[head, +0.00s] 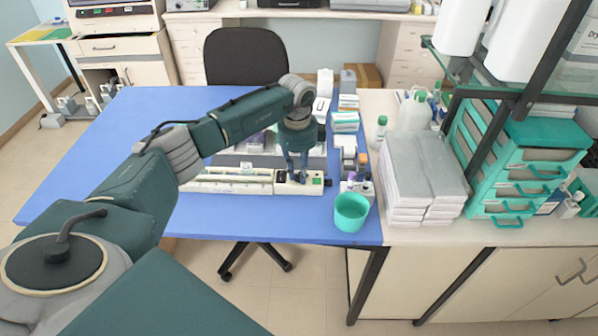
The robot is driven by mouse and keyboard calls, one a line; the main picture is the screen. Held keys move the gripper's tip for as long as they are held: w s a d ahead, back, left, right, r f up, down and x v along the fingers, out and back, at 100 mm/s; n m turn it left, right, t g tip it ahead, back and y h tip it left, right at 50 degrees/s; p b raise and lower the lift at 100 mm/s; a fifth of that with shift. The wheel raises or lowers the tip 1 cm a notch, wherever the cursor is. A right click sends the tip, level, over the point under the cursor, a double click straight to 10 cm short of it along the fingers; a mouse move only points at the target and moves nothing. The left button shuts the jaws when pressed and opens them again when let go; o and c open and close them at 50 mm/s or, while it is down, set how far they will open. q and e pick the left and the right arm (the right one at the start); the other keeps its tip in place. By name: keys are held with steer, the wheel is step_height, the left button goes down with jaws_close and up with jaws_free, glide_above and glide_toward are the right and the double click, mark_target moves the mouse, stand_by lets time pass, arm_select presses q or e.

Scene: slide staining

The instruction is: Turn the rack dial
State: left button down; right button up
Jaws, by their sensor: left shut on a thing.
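The staining rack (230,183), a long cream-coloured unit with slots, lies along the front of the blue table. Its right end carries a small control part with a green square (317,181). My left gripper (297,176) reaches down from above onto this right end. Its fingers are shut on the small dark dial (298,179), which they mostly hide. Which way the dial points cannot be made out. My right gripper is not in view.
A teal cup (351,212) stands at the table's front right edge, with small bottles (366,187) behind it. Boxes stand behind the rack. Stacked grey-white packs (405,180) lie on the right counter. The table's left part (110,150) is clear.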

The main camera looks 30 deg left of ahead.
mark_target(298, 176)
arm_select(q)
steer(key=c, duration=1.5)
jaws_free()
steer(key=shift+r, duration=0.1)
steer(key=shift+c, duration=0.2)
step_height(298, 176, up, 12)
steer(key=shift+s, duration=0.25)
